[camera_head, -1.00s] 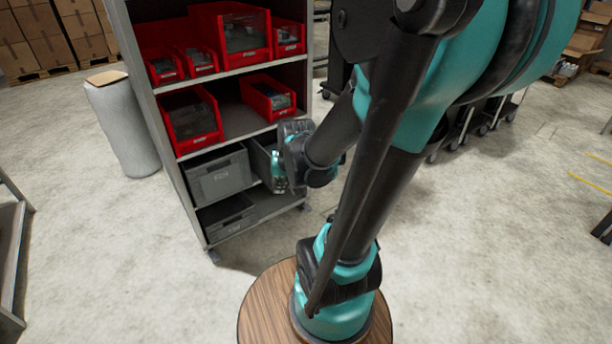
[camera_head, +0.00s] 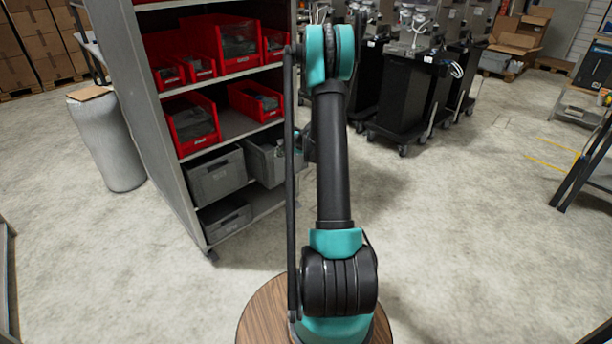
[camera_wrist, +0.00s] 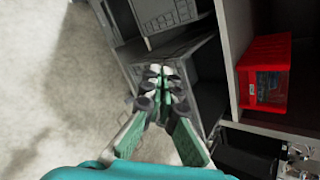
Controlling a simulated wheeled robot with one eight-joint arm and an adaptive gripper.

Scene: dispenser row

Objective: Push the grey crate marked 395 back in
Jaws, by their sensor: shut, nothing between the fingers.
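Three grey crates sit in the lower part of the shelf rack: a left one (camera_head: 215,176) and a right one (camera_head: 262,160) on one shelf, and a lower one (camera_head: 224,217) on the shelf below. The right crate stands out past the shelf edge. I cannot read the number 395 on any of them. In the wrist view, my gripper (camera_wrist: 165,72) is shut and empty, with its fingertips in front of a grey crate face (camera_wrist: 182,60); I cannot tell if they touch. In the head view my arm hides most of my gripper, beside the right crate.
Red bins (camera_head: 193,121) fill the shelves above; one red bin (camera_wrist: 263,72) also shows in the wrist view. A white cylinder (camera_head: 108,139) stands left of the rack. Black wheeled carts (camera_head: 403,90) stand behind on the right. The floor in front is clear.

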